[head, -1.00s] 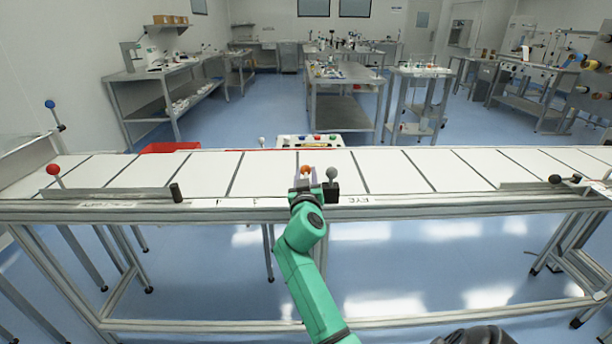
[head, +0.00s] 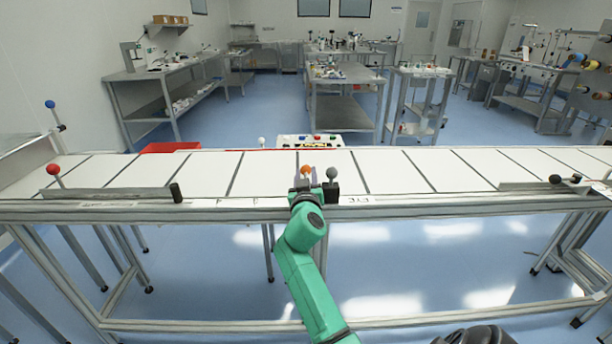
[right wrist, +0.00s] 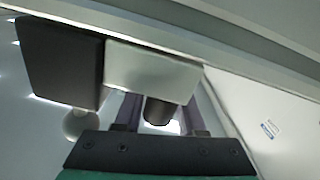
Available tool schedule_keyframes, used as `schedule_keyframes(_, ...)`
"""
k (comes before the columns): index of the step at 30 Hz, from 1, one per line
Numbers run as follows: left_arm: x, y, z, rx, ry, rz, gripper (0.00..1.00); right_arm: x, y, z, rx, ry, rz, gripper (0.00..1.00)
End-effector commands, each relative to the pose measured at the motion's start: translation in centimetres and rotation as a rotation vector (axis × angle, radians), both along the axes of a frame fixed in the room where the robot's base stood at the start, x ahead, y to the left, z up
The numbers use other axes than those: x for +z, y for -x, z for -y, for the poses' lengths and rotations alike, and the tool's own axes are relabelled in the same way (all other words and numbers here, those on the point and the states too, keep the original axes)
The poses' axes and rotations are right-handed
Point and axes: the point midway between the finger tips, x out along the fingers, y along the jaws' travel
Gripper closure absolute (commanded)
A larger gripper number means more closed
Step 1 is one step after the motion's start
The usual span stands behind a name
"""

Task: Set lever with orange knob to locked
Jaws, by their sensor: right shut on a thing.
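The orange knob (head: 306,169) of the lever shows at the front middle of the long white conveyor table in the head view. My right gripper (head: 304,180) reaches it from the front, with its fingers on either side, and is shut on the lever. In the right wrist view the fingers (right wrist: 160,112) flank a dark cylindrical part (right wrist: 158,110) under a light grey block (right wrist: 150,72). The orange colour does not show there, and the lever's base is mostly hidden by my gripper in the head view. My left gripper is not in view.
A grey knob (head: 332,173) on a dark block (head: 331,192) stands close to the right of my gripper. A red knob (head: 53,170) and a black post (head: 177,192) are at the left. A button panel (head: 310,141) sits behind the table.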

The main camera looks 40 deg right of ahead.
Motion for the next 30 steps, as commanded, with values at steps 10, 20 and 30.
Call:
schedule_keyframes(10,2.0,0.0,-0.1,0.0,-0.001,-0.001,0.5,0.3,-0.2,-0.2,0.09,-0.002,-0.009,1.0)
schedule_keyframes(20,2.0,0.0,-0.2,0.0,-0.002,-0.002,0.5,-0.2,-0.3,-0.4,0.131,-0.002,-0.003,1.0)
schedule_keyframes(30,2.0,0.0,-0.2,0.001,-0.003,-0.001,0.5,-0.1,-0.4,-0.5,0.132,-0.001,-0.001,0.5)
